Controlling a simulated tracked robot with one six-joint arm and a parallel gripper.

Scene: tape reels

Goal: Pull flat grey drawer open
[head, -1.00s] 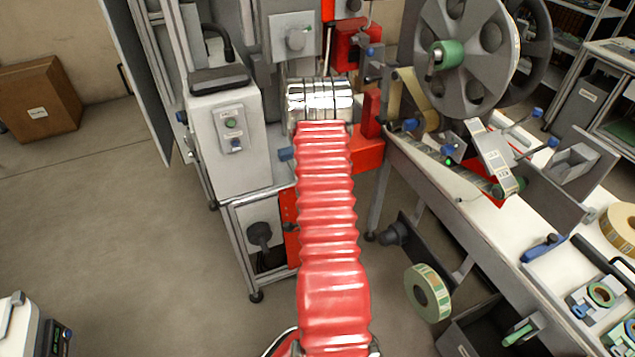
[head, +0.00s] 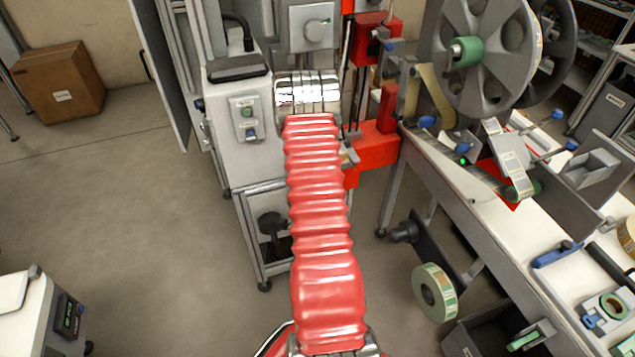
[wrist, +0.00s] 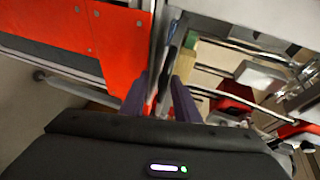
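I cannot pick out the flat grey drawer with certainty in either view. My gripper (wrist: 160,92) shows in the wrist view as two dark purplish fingers. They stand apart with a gap between them, and I see nothing held. A grey metal post (wrist: 168,30) and an orange-red panel (wrist: 110,48) lie beyond the fingertips. In the head view my red-sleeved arm reaches toward the machine frame, and its silver end joint hides the gripper. It points at the space between the grey control cabinet (head: 238,150) and the red bracket (head: 378,140).
A white-topped bench (head: 470,215) with a large grey reel (head: 490,60) stands at right. A dark open bin (head: 480,335) is beneath it, near a green-and-cream tape roll (head: 434,292). A cardboard box (head: 62,85) is far left.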

